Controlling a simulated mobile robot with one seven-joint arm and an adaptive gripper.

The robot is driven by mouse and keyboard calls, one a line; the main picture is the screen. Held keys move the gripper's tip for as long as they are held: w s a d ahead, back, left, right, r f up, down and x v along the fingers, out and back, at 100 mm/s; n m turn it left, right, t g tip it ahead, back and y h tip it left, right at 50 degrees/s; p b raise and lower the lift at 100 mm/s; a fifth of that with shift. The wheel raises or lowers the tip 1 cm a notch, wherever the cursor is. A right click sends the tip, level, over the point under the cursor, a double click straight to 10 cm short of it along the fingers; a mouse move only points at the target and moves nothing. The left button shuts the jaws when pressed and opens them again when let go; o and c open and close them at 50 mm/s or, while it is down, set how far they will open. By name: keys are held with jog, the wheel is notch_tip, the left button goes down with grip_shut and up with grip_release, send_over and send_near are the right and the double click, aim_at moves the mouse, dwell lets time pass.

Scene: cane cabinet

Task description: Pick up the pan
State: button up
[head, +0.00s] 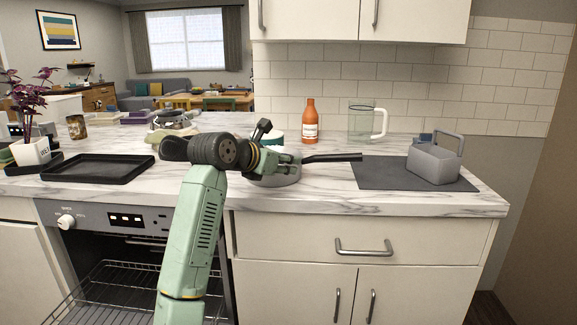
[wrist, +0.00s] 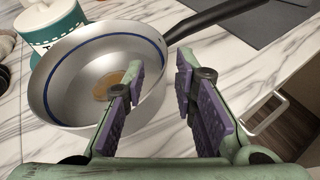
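The pan (wrist: 85,85) is silver with a blue ring inside and a brown patch on its bottom. Its black handle (wrist: 213,14) runs to the upper right in the wrist view. In the head view the pan (head: 278,179) sits on the counter, partly hidden behind my arm, with its handle (head: 333,157) pointing right. My gripper (wrist: 160,66) is open, its purple-padded fingers apart on either side of the pan's rim near the handle's base in the picture. Nothing shows held between them. I cannot tell how far above the rim the fingertips are. In the head view my gripper (head: 284,158) is over the pan.
A teal and white canister (wrist: 52,28) stands just beyond the pan. A dark mat (head: 385,174) with a grey caddy (head: 435,163) lies to the right. An orange bottle (head: 310,122) and a clear pitcher (head: 362,122) stand behind. A black tray (head: 98,169) is at left.

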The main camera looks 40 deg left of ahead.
aim_at(301, 163)
jog(key=p+x, duration=0.1)
jog(key=x, duration=0.3)
jog(key=shift+w, duration=0.2)
jog(key=shift+c, duration=0.6)
grip_shut()
jog(key=shift+r, duration=0.15)
